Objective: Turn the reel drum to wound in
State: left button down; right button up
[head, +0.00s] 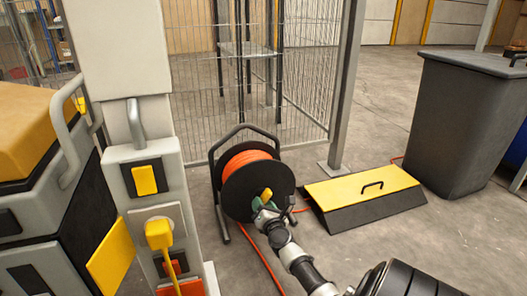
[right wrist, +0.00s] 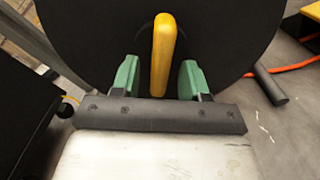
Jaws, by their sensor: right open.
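The reel drum (head: 236,187) is a black disc with orange cable wound behind it, held in a black frame on the floor. A yellow handle (right wrist: 163,52) sticks out from the drum's face and also shows in the head view (head: 266,195). My right gripper (right wrist: 157,78) is at the drum face with its green fingers open. One finger is on each side of the yellow handle, with a gap to both. The handle stands nearly upright in the right wrist view. My right gripper partly covers the handle in the head view. My left gripper is not in view.
A black and yellow ramp-like box (head: 350,187) with a handle lies right of the reel. A grey bin (head: 462,120) stands farther right. A grey and yellow machine (head: 150,180) stands close on the left. A wire fence (head: 300,60) is behind. Orange cable (head: 262,258) runs over the floor.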

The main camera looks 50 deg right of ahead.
aim_at(260, 185)
jog(key=r+p, duration=0.5)
jog(key=shift+s+d, duration=0.1)
jog(key=shift+s, duration=0.1)
jog(key=s+d+r+p, duration=0.2)
jog(key=s+r+p, duration=0.2)
jog(key=s, duration=0.7)
notch_tip(260, 185, up, 2)
